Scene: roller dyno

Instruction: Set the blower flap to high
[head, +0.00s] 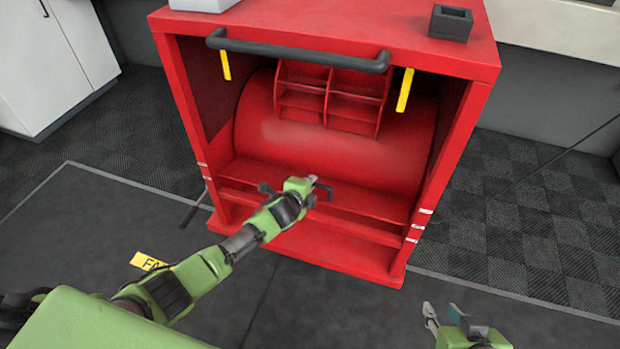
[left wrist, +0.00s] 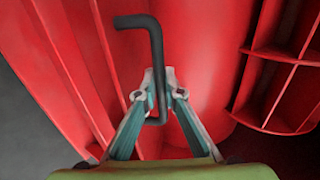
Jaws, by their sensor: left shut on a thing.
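The red blower housing (head: 345,220) stands in front of me, with a red rounded drum (head: 300,147) inside. My left gripper (head: 314,184) reaches into its lower front and is shut on a dark bent handle (head: 328,189). In the left wrist view the fingers (left wrist: 159,94) close around the lower shank of this handle (left wrist: 156,55). Its upper end bends to the left there. I cannot tell whether this handle is the flap's lever, nor its setting. My right gripper (head: 441,311) is open and empty at the lower right, apart from the housing.
A dark bar (head: 300,53) crosses the housing's upper front, with a yellow strip (head: 405,90) hanging at the right. A red divided rack (head: 330,98) sits against the drum. A dark rod (head: 193,211) sticks out at the lower left. The floor at the right is clear.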

